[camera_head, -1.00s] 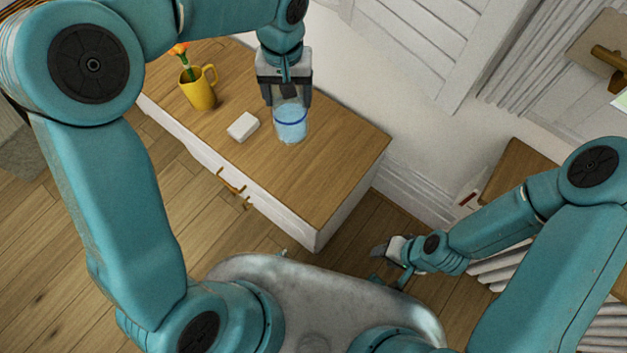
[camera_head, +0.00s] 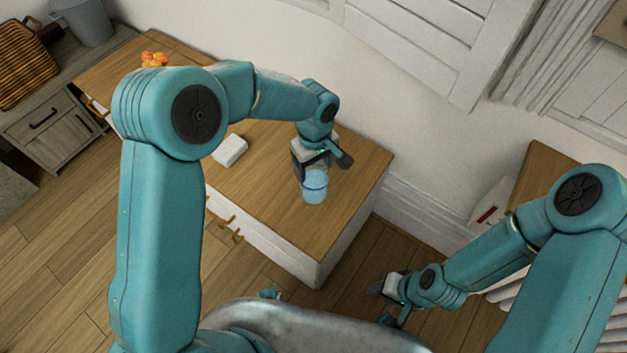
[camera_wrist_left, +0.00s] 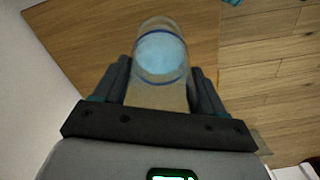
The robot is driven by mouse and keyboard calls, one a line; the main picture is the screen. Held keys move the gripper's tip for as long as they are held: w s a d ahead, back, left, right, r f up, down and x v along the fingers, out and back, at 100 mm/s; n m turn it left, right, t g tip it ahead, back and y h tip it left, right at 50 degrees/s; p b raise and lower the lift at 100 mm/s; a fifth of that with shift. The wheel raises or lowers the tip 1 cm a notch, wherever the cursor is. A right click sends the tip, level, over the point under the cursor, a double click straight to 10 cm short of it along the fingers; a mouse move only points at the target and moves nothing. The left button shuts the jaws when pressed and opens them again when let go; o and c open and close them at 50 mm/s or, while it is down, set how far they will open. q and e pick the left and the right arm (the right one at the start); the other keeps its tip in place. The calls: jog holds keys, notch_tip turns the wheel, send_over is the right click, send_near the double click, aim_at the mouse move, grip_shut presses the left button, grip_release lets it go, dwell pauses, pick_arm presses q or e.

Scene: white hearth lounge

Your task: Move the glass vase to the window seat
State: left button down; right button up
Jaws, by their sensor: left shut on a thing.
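The glass vase (camera_head: 314,186) is a clear cylinder with a blue band and pale blue inside. My left gripper (camera_head: 318,164) is shut on it, above the right part of the wooden cabinet top (camera_head: 270,215). Its height above that top is hard to tell. In the left wrist view the vase (camera_wrist_left: 161,55) sits between both dark fingers (camera_wrist_left: 160,88), with the wood edge and floor beyond. My right gripper (camera_head: 385,290) is low at the right, away from the vase; its jaws are too small to read. I cannot identify the window seat in view.
A white block (camera_head: 230,150) lies on the cabinet top. Orange flowers (camera_head: 154,59) show behind my left arm. A grey cabinet (camera_head: 55,130) with a striped basket (camera_head: 22,65) stands at far left. Another wood-topped piece (camera_head: 545,175) is at the right by the wall.

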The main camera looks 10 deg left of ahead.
pick_arm(q)
notch_tip(320, 180, down, 6)
jog(key=shift+f+b, duration=0.1)
jog(key=shift+b, duration=0.3)
jog(key=shift+c, duration=2.4)
grip_release()
jog(key=shift+f, duration=0.1)
jog(key=o, duration=0.4)
